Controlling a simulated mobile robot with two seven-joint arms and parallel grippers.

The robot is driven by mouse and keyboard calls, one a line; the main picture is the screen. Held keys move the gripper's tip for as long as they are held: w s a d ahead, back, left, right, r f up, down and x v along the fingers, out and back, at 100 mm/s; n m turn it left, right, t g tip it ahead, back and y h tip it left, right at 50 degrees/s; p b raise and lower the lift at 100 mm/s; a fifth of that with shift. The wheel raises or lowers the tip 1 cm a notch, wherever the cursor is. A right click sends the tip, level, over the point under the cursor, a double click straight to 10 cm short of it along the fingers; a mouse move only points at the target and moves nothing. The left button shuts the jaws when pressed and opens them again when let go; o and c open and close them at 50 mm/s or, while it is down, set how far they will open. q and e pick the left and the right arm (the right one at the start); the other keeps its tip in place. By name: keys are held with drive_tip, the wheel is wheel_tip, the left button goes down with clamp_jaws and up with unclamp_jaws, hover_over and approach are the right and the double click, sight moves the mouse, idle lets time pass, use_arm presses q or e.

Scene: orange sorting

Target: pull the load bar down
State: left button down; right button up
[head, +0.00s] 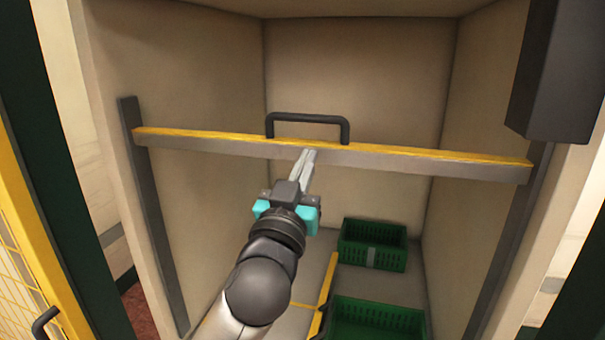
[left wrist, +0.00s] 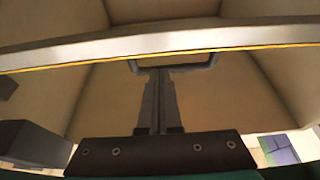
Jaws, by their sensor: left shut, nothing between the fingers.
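The load bar (head: 400,161) is a long grey beam with a yellow top, spanning the opening of a beige bay between two dark side rails. A black handle (head: 308,116) stands up from its top, left of the middle. In the left wrist view the bar (left wrist: 230,40) crosses the upper part, with the handle (left wrist: 205,66) just below it. My left gripper (head: 310,154) is shut and empty. In the head view its fingertips overlap the bar just below the handle; whether they touch is unclear. My right gripper is not in view.
Two green crates stand on the bay floor, one further back (head: 372,245) and one nearer (head: 375,318), beside yellow floor strips. The left rail (head: 150,215) and right rail (head: 515,250) flank the opening. A dark box (head: 558,70) hangs at the upper right.

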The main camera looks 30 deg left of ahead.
sight(314, 144)
use_arm(q)
drive_tip(key=shift+p+x, duration=0.6)
drive_tip(key=shift+x, duration=2.05)
use_arm(e)
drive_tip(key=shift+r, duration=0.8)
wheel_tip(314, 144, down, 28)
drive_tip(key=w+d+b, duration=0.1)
drive_tip(key=b, duration=2.8)
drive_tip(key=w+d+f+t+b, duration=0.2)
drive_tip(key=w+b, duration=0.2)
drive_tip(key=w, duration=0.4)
use_arm(q)
wheel_tip(314, 144, down, 53)
drive_tip(key=b, duration=0.4)
drive_tip(key=shift+b, duration=0.3)
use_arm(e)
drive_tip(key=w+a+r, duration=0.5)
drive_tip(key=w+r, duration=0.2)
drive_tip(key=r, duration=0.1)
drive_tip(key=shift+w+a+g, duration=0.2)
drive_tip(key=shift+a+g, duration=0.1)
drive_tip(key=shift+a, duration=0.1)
